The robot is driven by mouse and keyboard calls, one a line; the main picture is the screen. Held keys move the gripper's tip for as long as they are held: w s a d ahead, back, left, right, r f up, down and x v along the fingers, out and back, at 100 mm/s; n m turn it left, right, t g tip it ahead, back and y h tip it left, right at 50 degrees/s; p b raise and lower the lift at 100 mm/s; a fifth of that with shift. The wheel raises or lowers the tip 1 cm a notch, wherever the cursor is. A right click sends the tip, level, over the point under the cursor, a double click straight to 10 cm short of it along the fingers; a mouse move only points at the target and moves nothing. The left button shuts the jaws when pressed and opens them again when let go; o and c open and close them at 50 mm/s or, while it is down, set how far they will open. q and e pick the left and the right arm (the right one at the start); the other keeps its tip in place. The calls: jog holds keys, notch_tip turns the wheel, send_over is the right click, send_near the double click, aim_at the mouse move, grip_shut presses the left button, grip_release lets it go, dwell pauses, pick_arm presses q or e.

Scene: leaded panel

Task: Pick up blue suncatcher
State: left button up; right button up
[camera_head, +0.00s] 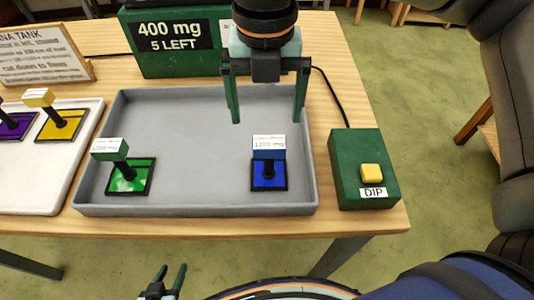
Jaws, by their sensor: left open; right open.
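The blue suncatcher (268,178) is a dark-framed blue square with a dark stem and a blue block on top that carries a white label. It sits in the right part of the grey tray (190,205). My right gripper (267,120) is open and empty, fingers pointing down, and shows just behind the suncatcher's block in the head view. Its fingers are not touching the suncatcher. My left gripper (172,268) is open at the bottom of the view, in front of the table and away from the tray.
A green suncatcher (130,177) is in the tray's left part. Purple (17,125) and yellow (60,124) ones lie on a white board (40,185). A green box with a yellow button (371,172) stands right of the tray. A green display box (170,60) stands behind.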

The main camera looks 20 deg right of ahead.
aim_at(269, 145)
notch_tip(269, 145, down, 6)
jog(key=shift+s+f, duration=0.1)
jog(key=shift+s, duration=0.05)
jog(key=f, duration=0.2)
jog(key=f+p, duration=0.1)
jog(key=f, duration=0.1)
jog(key=shift+s+d+f, duration=0.1)
jog(key=shift+s+d, duration=0.05)
jog(key=shift+s, duration=0.25)
jog(key=shift+f, duration=0.6)
jog(key=c, duration=1.5)
jog(key=shift+r, duration=0.2)
jog(key=shift+w+r, duration=0.1)
jog(key=shift+r, duration=0.1)
notch_tip(269, 145, up, 2)
jog(key=shift+r, duration=0.1)
jog(key=s+a+r+b, duration=0.2)
jog(key=s+a+r, duration=0.4)
jog(key=s+r, duration=0.4)
jog(key=s, duration=0.3)
